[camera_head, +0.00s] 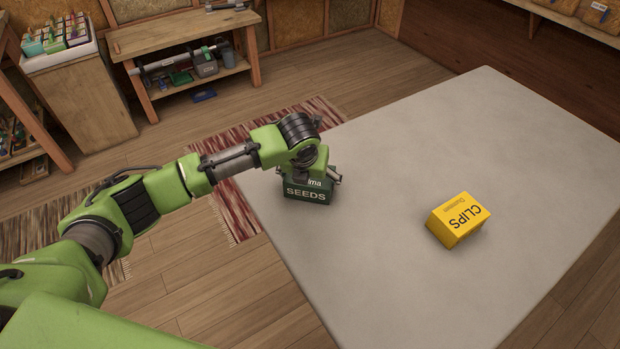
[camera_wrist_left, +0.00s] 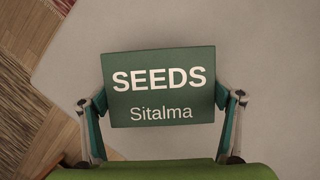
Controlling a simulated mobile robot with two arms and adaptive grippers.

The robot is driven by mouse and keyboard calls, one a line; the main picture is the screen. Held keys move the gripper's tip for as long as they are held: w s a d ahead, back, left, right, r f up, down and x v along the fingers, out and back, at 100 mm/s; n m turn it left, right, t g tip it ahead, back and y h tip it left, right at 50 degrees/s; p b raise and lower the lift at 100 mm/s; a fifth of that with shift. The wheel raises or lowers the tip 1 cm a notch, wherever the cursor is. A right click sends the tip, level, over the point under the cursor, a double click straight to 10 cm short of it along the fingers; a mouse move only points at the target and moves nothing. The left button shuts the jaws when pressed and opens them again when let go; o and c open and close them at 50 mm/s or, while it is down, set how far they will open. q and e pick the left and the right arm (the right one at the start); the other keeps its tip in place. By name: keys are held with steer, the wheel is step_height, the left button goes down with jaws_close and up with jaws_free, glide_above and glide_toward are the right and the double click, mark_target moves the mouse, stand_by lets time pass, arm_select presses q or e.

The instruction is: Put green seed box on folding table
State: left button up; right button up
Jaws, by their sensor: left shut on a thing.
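The green seed box (camera_head: 308,194), labelled SEEDS, is at the left part of the folding table (camera_head: 400,130), near its left edge. My left gripper (camera_head: 312,176) is above the box with a finger on either side, shut on it. In the left wrist view the box (camera_wrist_left: 160,88) sits between the two fingers of the gripper (camera_wrist_left: 162,115), with the pale tabletop (camera_wrist_left: 270,60) behind it. I cannot tell whether the box's underside touches the tabletop. My right gripper is in neither view.
A yellow CLIPS box (camera_head: 458,220) lies on the right part of the table. The tabletop between the two boxes is clear. A wooden workbench (camera_head: 185,35) and a white tray of small boxes (camera_head: 60,50) stand at the back left. A striped rug (camera_head: 240,215) lies beside the table.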

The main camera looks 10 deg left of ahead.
arm_select(q)
steer(key=shift+f, duration=0.15)
steer(key=o, duration=1.4)
steer(key=v, duration=1.2)
steer(key=shift+s, duration=0.1)
